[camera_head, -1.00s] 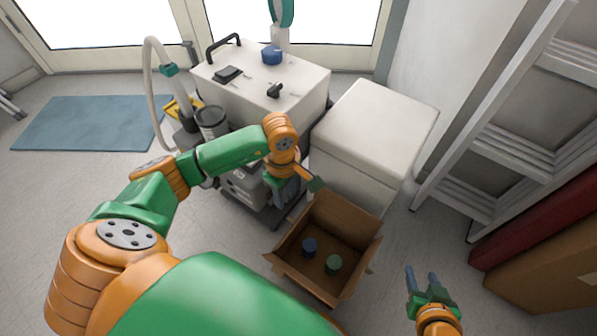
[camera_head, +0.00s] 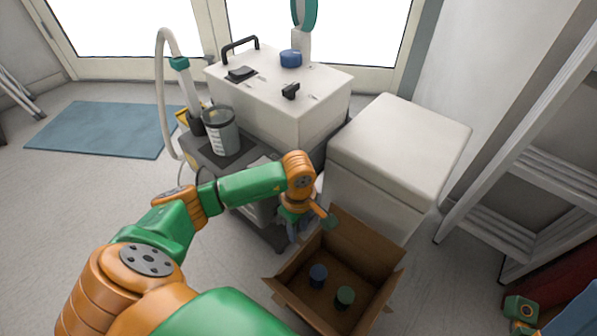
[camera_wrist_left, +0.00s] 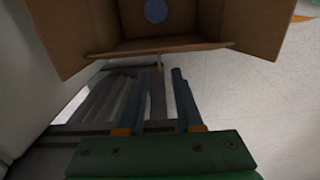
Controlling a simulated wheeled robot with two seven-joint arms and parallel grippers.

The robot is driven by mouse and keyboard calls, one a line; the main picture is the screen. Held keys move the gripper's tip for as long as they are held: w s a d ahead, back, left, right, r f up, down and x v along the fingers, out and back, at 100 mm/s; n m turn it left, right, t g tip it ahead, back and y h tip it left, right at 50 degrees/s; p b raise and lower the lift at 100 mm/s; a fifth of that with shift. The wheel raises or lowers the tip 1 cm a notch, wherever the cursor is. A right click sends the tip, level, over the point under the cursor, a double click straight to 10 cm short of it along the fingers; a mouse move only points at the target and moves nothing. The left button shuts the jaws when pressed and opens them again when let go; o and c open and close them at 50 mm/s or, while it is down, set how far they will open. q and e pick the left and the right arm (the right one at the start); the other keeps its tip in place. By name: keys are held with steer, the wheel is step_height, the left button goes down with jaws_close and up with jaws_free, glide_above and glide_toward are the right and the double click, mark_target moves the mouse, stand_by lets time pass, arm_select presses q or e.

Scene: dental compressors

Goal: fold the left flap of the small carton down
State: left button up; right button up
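The small brown carton (camera_head: 385,262) stands open on the floor, with a blue-topped item (camera_head: 318,275) and a green-topped item (camera_head: 345,296) inside. My left gripper (camera_head: 293,236) points down just outside the carton's left side. In the left wrist view its two fingers (camera_wrist_left: 161,70) are apart with nothing between them. The carton's near edge, with a narrow strip of flap (camera_wrist_left: 135,49), lies just past the fingertips; contact cannot be told. Flaps splay out at both sides there. The blue top (camera_wrist_left: 156,10) also shows. My right gripper (camera_head: 522,310) is at the lower right, fingers not clear.
A white box (camera_head: 400,145) stands right behind the carton. A white-topped compressor unit (camera_head: 285,95) on a grey cart, with a hose and a clear canister (camera_head: 222,132), is behind my left arm. A ladder (camera_head: 530,175) leans at right. Floor is clear between carton and ladder.

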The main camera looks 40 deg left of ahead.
mark_target(300, 242)
arm_select(q)
step_height(300, 242, down, 4)
steer(key=shift+f+b, duration=0.25)
steer(key=shift+b, duration=0.6)
jaws_close()
stand_by(0.7)
